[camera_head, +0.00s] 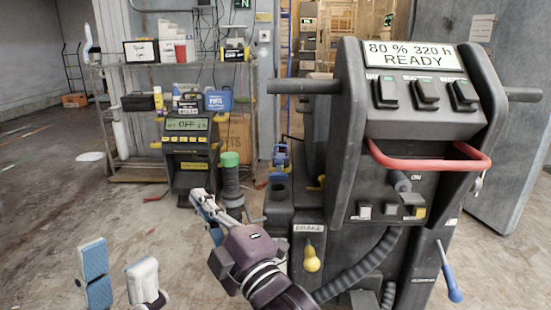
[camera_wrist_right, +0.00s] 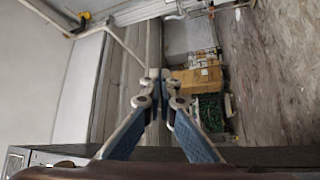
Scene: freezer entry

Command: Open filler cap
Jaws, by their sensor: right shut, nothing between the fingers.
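A small blue part (camera_head: 281,155), which looks like the filler cap, stands on the left side of the grey machine (camera_head: 345,160). A dark round fitting shows just below it; whether the cap is open is too small to tell. My right gripper (camera_head: 202,197) is left of the blue part and apart from it, with its fingers together and empty. In the right wrist view its fingertips (camera_wrist_right: 158,76) meet with nothing between them. My left gripper (camera_head: 120,272) is low at the left edge of the head view, its two fingers spread wide and empty.
A dark cylinder with a green top (camera_head: 230,160) stands behind my right gripper, beside a charger box (camera_head: 189,150). A yellow knob (camera_head: 312,259) and thick hose are low on the machine's front. A red handle (camera_head: 430,160) juts out. Left floor is mostly clear.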

